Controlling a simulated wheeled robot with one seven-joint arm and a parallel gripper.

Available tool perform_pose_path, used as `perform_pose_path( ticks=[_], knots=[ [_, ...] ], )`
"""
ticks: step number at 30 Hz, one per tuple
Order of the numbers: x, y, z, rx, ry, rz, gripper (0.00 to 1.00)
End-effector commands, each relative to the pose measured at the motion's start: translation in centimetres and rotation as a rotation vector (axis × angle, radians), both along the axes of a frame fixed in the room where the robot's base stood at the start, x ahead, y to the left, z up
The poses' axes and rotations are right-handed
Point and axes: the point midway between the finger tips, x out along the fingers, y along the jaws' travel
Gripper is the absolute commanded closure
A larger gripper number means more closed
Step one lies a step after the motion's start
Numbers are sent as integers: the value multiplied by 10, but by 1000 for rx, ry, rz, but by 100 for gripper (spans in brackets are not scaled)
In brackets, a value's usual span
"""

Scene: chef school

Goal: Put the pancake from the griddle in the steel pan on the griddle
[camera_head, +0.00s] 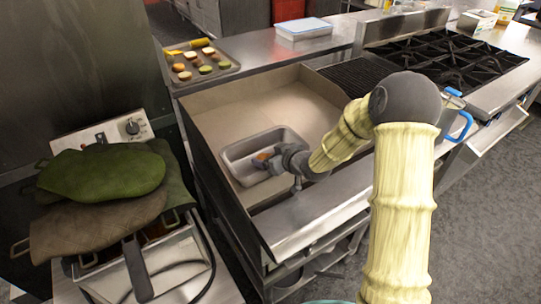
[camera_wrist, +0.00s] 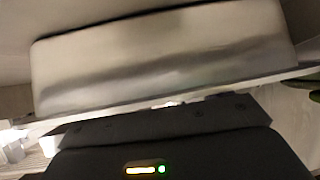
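The steel pan (camera_head: 256,142) is a rectangular metal tray on the flat griddle (camera_head: 262,98), near its front left. In the wrist view a pale metal wall, which looks like the pan's side (camera_wrist: 165,60), fills the upper part close to the camera. My gripper (camera_head: 272,163) reaches in from the right, with its tips over or inside the pan. A small orange-brown piece, likely the pancake (camera_head: 262,156), shows at the gripper's tips within the pan's outline. I cannot tell whether it is held or lies in the pan. The fingers are hidden in the wrist view.
A tray of several small colored pieces (camera_head: 203,71) stands behind the griddle at left. A blue-lidded container (camera_head: 303,28) is at the back. Black stove grates (camera_head: 450,60) are at right. Green and brown mitt-like cloths (camera_head: 105,172) cover an appliance at left. The griddle's back half is clear.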

Motion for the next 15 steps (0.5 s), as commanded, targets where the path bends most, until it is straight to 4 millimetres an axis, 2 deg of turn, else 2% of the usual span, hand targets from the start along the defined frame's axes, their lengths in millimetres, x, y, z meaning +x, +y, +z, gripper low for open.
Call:
perform_pose_path(
  ticks=[1,6,11,15],
  knots=[
    [-7,1,-14,-11,29,8,17],
    [-7,0,-15,-12,28,9,17],
    [-7,2,-10,-13,28,12,17],
    [-8,1,3,-13,27,11,17]
  ],
)
